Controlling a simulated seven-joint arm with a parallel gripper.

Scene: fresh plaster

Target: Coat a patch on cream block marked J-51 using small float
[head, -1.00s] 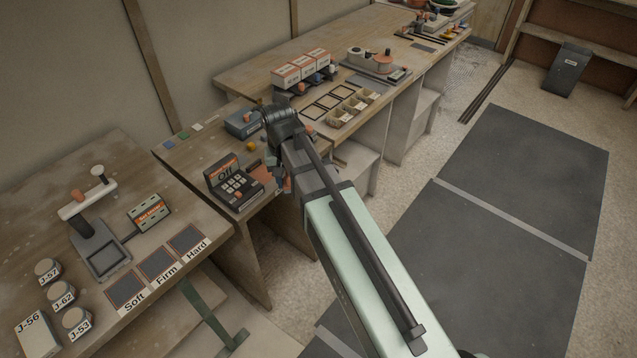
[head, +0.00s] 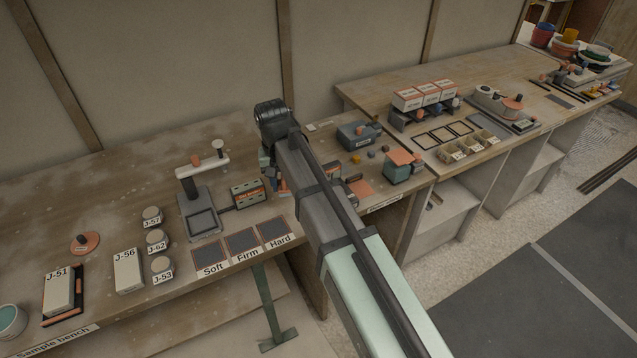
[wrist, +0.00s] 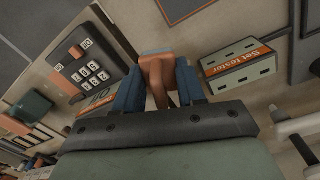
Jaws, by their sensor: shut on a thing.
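The cream block marked J-51 (head: 60,290) lies in a dark tray with an orange part at the left of the sample bench. My gripper (wrist: 158,85) is shut on an orange-brown handled tool (wrist: 157,68), seemingly the small float; its working face is mostly hidden. In the head view my gripper (head: 277,184) is partly hidden by my arm. It is over the bench's right part near the set tester box (head: 249,194), well to the right of J-51. The box also shows in the wrist view (wrist: 240,66), right of the fingers.
A teal-filled bowl (head: 10,320) stands left of J-51. Block J-56 (head: 128,270), several round pots (head: 157,240), an orange disc with a dark knob (head: 85,243) and a grey stand (head: 198,215) lie between. Soft, Firm and Hard pads (head: 242,242) line the front edge.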

